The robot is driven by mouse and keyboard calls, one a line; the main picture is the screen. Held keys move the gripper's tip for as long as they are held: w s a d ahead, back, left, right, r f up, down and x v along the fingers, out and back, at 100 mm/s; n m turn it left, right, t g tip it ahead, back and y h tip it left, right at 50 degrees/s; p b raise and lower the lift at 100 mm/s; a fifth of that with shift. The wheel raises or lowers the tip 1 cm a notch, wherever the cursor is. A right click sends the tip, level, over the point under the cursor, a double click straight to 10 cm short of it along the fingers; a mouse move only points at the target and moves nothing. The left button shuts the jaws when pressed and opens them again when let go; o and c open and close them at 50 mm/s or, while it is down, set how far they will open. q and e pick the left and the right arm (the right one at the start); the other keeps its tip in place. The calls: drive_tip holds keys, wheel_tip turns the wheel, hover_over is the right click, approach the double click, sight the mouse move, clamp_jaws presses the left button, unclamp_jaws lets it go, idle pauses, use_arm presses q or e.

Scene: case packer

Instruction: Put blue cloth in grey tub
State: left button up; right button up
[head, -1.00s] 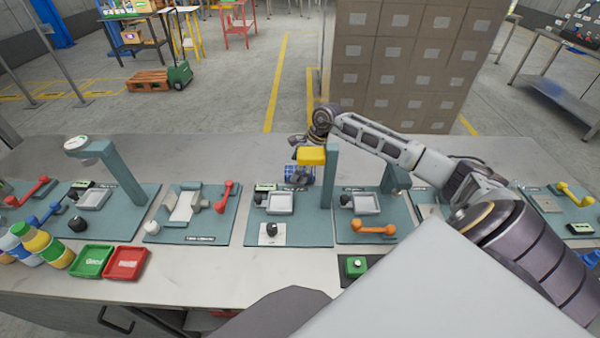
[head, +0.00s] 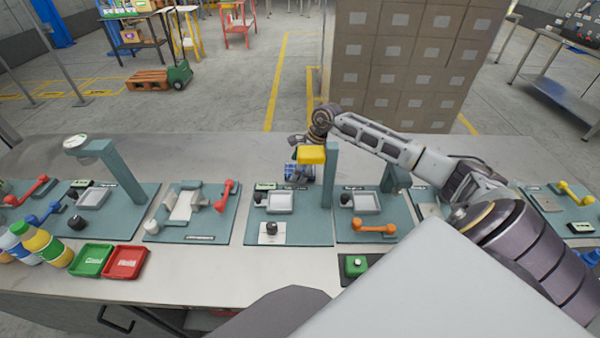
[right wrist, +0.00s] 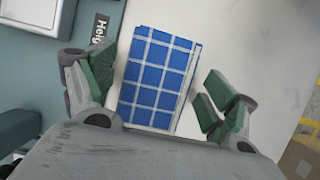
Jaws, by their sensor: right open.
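A blue cloth with a white grid (right wrist: 160,78) lies flat on the light worktop behind the middle station. In the head view only part of the cloth (head: 292,171) shows, behind the teal post and its yellow block. My right gripper (right wrist: 156,93) is open, with one green-padded finger on each side of the cloth. Whether the fingers touch it I cannot tell. In the head view the fingers are mostly hidden by the yellow block. I cannot pick out a grey tub for certain. My left gripper is out of view.
The teal post with a yellow block (head: 312,154) stands close in front of my right gripper. Stations with pale trays (head: 280,203) line the bench. Green (head: 92,260) and red (head: 126,263) trays and bottles stand at front left. The worktop behind the stations is mostly clear.

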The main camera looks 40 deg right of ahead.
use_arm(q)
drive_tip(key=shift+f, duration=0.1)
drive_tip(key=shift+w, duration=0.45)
use_arm(e)
drive_tip(key=c, duration=1.2)
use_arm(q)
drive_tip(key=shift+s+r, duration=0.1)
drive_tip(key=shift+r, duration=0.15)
use_arm(e)
drive_tip(key=shift+r, duration=0.1)
drive_tip(key=shift+r, duration=0.25)
wheel_tip(320, 180, up, 8)
drive_tip(key=shift+r, duration=0.1)
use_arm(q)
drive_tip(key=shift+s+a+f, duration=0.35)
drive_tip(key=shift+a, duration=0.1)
use_arm(e)
drive_tip(key=shift+r, duration=0.65)
